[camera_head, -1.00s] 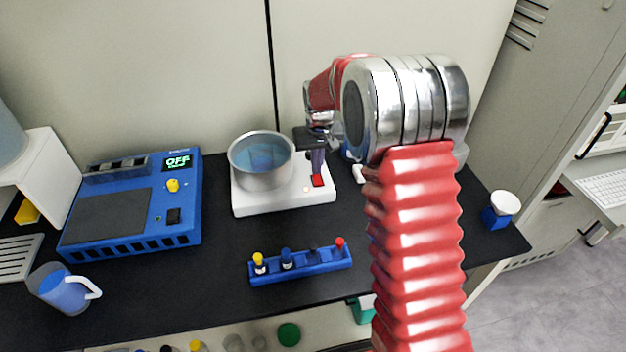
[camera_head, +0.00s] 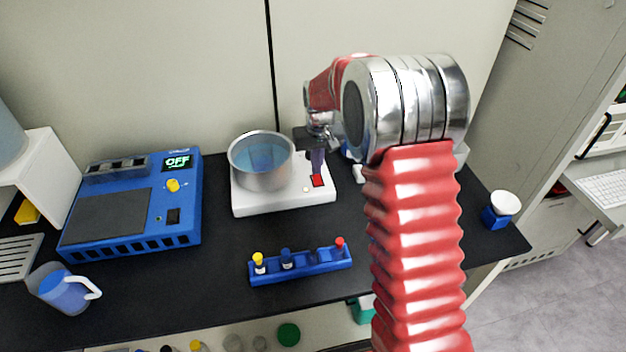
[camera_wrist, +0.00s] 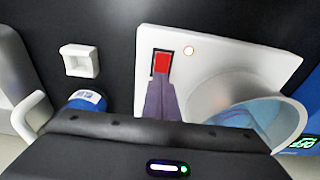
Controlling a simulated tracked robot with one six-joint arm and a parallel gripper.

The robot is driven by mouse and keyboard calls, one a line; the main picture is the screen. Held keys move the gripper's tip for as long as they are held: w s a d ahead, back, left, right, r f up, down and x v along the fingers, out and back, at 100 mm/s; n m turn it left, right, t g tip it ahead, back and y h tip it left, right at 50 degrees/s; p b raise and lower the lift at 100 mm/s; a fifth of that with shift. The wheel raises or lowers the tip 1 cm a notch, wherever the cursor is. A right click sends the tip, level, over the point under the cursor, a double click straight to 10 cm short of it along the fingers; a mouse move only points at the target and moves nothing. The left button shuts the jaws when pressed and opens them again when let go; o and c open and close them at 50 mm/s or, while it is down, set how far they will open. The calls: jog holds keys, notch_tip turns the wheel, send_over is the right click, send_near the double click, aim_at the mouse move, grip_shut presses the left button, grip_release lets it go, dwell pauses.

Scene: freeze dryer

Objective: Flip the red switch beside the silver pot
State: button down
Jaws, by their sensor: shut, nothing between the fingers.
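The red switch (camera_head: 317,181) sits in a dark frame on the white base (camera_head: 247,204), right of the silver pot (camera_head: 261,160), which holds blue liquid. In the wrist view the red switch (camera_wrist: 161,63) lies just past my fingertips, with the pot (camera_wrist: 262,104) to its right. My gripper (camera_head: 317,172) is shut and empty, pointing down, with its tips at or just above the switch. I cannot tell whether they touch. The wrist view shows the closed fingers (camera_wrist: 161,84) at the switch's near edge. A small round light (camera_wrist: 188,50) glows beside the switch.
A blue device (camera_head: 130,205) with a display reading OFF stands left of the pot. A blue rack (camera_head: 300,266) with several small vials lies in front. A white-topped blue jar (camera_head: 500,210) stands at the right edge.

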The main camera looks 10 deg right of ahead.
jog(key=shift+f, duration=0.65)
dwell(1.1)
jog(key=shift+r, duration=0.1)
notch_tip(320, 180, up, 7)
dwell(1.1)
dwell(0.4)
